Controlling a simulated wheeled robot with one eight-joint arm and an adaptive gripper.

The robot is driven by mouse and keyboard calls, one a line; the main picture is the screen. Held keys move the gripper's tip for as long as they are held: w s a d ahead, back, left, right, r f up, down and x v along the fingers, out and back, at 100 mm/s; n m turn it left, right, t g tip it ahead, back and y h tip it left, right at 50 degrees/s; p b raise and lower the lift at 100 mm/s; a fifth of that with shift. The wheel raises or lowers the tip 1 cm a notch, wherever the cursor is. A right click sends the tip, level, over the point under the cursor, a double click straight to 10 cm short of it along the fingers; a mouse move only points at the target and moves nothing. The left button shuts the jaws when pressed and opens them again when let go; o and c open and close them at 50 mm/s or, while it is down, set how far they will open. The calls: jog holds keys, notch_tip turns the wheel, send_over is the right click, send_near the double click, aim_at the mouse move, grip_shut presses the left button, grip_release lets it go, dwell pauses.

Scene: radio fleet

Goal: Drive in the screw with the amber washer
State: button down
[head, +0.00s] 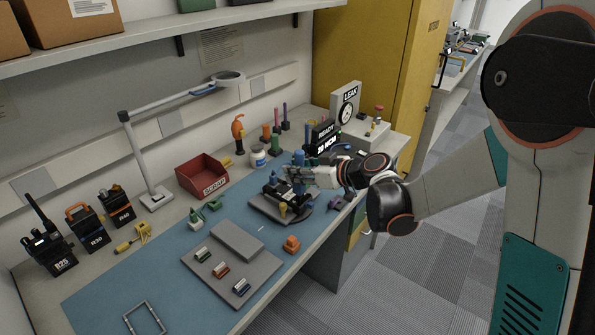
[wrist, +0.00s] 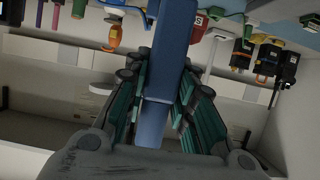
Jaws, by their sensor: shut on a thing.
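My gripper (head: 300,174) is over the dark fixture on the bench. In the wrist view my gripper (wrist: 165,85) is shut on a blue tool (wrist: 170,45), which stands between the two fingers. The tool's blue top (head: 299,157) shows in the head view just above my fingers; its lower end is hidden. The dark fixture (head: 262,207) holds a dark device, with a yellow-amber piece (head: 283,208) at its front. I cannot make out any screw or amber washer, nor whether the tool touches a screw.
A box marked READY (head: 326,137) stands behind my gripper, near the LEAK gauge (head: 347,112). A red bin (head: 203,175), lamp (head: 155,197) and several radios (head: 85,230) line the back. A grey tray (head: 215,279) lies at front. The blue mat (head: 110,295) is partly clear.

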aim_at(298, 155)
jog(key=shift+r+p, duration=1.45)
jog(key=shift+r, duration=0.95)
